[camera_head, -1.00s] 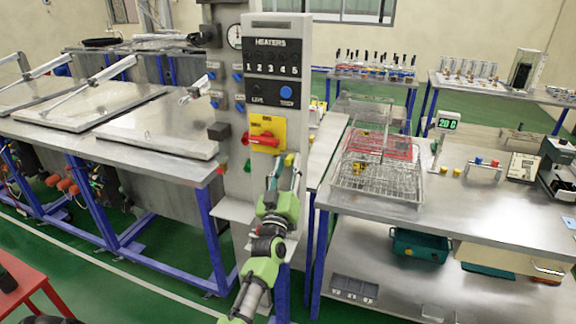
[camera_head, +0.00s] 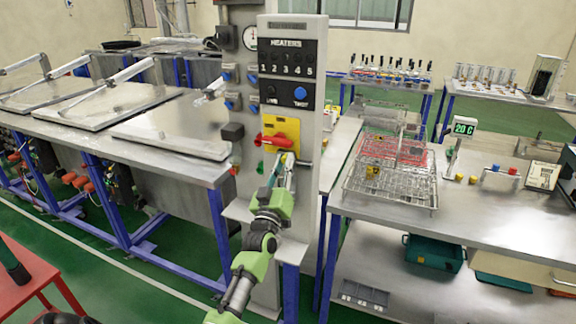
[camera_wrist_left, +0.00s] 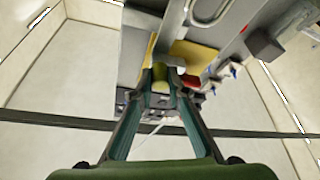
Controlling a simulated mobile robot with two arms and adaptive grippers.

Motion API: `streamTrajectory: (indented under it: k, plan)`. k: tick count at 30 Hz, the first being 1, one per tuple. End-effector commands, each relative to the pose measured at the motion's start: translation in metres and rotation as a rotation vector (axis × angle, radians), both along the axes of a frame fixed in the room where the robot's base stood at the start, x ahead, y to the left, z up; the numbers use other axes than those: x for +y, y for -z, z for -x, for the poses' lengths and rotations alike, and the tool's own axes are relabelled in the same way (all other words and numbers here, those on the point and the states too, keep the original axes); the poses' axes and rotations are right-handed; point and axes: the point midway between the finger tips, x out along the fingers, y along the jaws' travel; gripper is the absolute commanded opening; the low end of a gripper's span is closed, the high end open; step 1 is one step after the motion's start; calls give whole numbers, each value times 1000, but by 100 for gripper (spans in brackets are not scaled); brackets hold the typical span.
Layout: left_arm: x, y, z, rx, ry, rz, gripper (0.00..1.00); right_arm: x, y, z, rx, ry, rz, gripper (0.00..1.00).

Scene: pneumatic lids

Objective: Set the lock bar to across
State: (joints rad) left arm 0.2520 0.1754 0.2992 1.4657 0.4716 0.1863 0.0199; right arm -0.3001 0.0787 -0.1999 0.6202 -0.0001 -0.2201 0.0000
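A grey control column (camera_head: 295,100) stands in the middle of the head view. It carries a yellow plate (camera_head: 292,130) with a red handle (camera_head: 277,141) lying roughly level. I cannot surely pick out the lock bar; a small grey bar end (camera_head: 306,164) shows just below the plate. My left gripper (camera_head: 284,163) is right in front of the column, below the red handle. In the left wrist view its fingertips (camera_wrist_left: 161,82) are a small gap apart, close to a pale grey part (camera_wrist_left: 172,62) before the yellow plate. Contact is unclear. My right gripper is not in view.
Steel tank lids (camera_head: 170,130) on a blue-framed bench are at the left. A steel table (camera_head: 480,220) with a wire rack (camera_head: 390,190) is at the right. Blue knobs (camera_head: 230,104) and a black box (camera_head: 232,132) jut from the column's left side.

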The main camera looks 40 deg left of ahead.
Motion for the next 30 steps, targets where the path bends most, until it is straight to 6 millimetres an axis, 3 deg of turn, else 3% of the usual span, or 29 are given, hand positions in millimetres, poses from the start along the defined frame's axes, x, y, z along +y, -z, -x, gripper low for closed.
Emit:
streamTrajectory:
  k: [1, 2, 16, 30]
  plan:
    - [2, -1, 1, -2, -5, -1, 25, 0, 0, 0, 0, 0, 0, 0]
    - [2, -1, 1, -2, -4, -3, 32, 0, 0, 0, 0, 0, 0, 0]
    - [-3, 4, 9, 1, -2, -1, 32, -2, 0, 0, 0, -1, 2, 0]
    - [-33, 36, 88, 0, -3, 0, 32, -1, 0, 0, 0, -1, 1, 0]
